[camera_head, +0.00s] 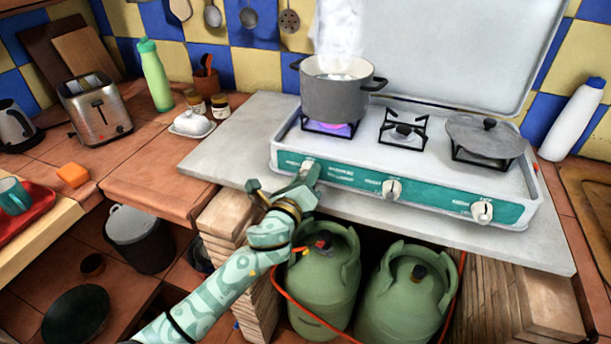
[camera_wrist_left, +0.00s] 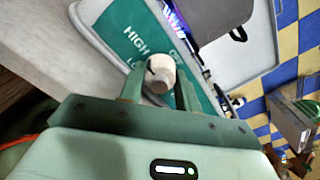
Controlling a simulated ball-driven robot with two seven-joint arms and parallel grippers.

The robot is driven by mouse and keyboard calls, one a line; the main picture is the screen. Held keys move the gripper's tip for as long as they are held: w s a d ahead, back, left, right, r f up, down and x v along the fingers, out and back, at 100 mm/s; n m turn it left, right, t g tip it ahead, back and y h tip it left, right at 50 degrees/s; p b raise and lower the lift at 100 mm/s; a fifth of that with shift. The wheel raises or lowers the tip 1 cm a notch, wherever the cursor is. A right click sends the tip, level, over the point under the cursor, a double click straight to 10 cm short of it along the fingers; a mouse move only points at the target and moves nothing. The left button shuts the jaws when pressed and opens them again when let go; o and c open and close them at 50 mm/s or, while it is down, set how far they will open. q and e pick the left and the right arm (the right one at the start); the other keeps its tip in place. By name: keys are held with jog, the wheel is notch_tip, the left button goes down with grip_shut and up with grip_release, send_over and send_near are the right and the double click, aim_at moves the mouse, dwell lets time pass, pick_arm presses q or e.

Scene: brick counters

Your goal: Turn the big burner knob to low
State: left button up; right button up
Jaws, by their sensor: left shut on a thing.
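A white camping stove (camera_head: 405,205) with a green front panel stands on the counter. A grey pot (camera_head: 337,97) steams on its left burner, with a purple-blue flame (camera_head: 328,128) under it. My left gripper (camera_head: 284,187) is at the left end of the panel, shut on the left knob (camera_head: 307,168). In the left wrist view the cream knob (camera_wrist_left: 160,72) sits between the fingers (camera_wrist_left: 158,90), with "HIGH" lettering on the green panel (camera_wrist_left: 125,32) beside it. The middle knob (camera_head: 392,190) and right knob (camera_head: 482,211) are free. My right gripper does not show.
Green gas bottles (camera_head: 322,280) stand below the counter.

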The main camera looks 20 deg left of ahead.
pick_arm(q)
jog(key=n, duration=0.3)
jog(key=n+p, duration=0.1)
jog(key=n, duration=0.3)
jog(key=n+p, duration=0.1)
jog(key=n, duration=0.3)
jog(key=shift+n+p, duration=0.4)
jog(key=shift+n, duration=0.7)
jog(key=shift+f, duration=0.1)
jog(key=o, duration=1)
jog(key=shift+a, duration=0.1)
jog(key=shift+s, duration=0.1)
